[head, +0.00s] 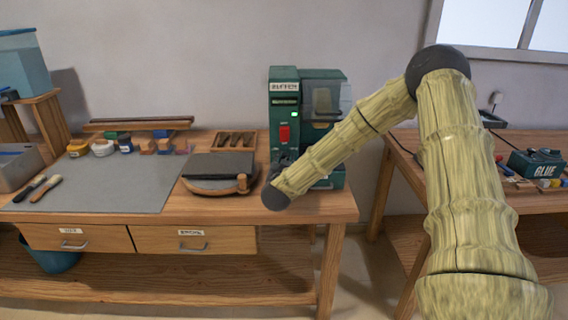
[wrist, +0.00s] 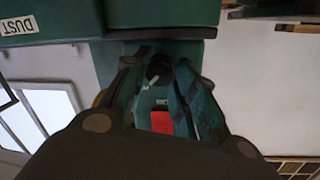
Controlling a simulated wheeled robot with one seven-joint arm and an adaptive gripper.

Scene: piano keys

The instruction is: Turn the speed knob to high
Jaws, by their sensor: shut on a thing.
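A green machine (head: 284,92) with a label that seems to read BUFFER stands at the right end of the workbench. Its front has a lit green indicator (head: 295,114) and a red switch (head: 284,134), also in the wrist view (wrist: 162,122). In the wrist view a round black knob (wrist: 160,68) with a pale pointer mark sits on the machine's front. My gripper (wrist: 160,75) has its fingers on both sides of this knob and is shut on it. In the head view my gripper (head: 283,166) is small and dark, low at the machine's front, and the knob cannot be made out.
A grey mat (head: 95,182) covers the left of the bench. A dark slab on a wooden stand (head: 218,167) lies just left of my gripper. A wooden rack (head: 235,141) is behind it. A green GLUE box (head: 538,163) is on the right bench. A DUST label shows in the wrist view.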

